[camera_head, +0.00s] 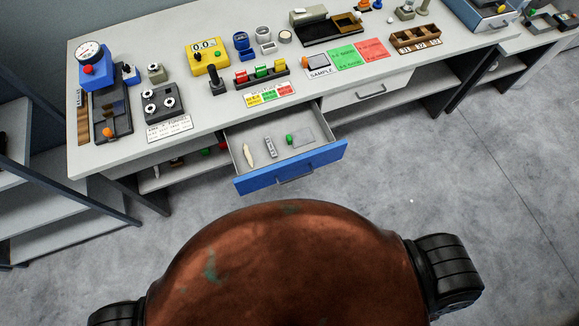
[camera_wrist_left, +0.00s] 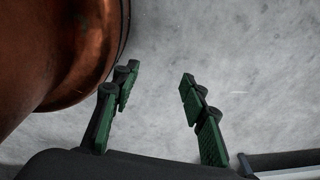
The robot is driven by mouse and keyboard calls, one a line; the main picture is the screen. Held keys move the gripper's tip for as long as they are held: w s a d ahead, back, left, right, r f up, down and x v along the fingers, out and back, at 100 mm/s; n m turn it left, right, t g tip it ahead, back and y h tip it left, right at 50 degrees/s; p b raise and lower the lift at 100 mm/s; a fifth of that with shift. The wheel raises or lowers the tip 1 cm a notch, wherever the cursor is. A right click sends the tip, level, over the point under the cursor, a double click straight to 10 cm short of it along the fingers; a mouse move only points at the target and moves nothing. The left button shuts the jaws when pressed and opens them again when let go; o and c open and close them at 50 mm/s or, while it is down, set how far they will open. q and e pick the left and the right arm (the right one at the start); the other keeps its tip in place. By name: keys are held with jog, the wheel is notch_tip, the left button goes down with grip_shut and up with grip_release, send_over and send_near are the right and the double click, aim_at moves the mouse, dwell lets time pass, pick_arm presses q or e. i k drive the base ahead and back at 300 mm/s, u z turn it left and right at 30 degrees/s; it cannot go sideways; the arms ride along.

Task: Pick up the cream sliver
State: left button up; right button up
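The cream sliver (camera_head: 248,154) is a small, pale, elongated piece. It lies near the left side of the open blue-fronted drawer (camera_head: 291,168) in the head view. My left gripper (camera_wrist_left: 160,93) shows in the left wrist view with its two green-padded fingers spread apart and nothing between them. It is over bare grey floor, beside my copper-coloured body. The sliver is not in the left wrist view. Neither gripper shows in the head view, and my right gripper is in no view.
The drawer also holds a small grey piece (camera_head: 270,147), a green knob-like piece (camera_head: 289,139) and a flat grey plate (camera_head: 303,136). The workbench (camera_head: 200,146) above carries gauges, a yellow counter (camera_head: 208,56) and signs. A shelf rack (camera_head: 50,215) stands left. Floor in front is clear.

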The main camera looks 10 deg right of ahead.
aim_at(247, 153)
jog(key=u, duration=0.7)
jog(key=k, duration=0.75)
jog(key=z, duration=0.4)
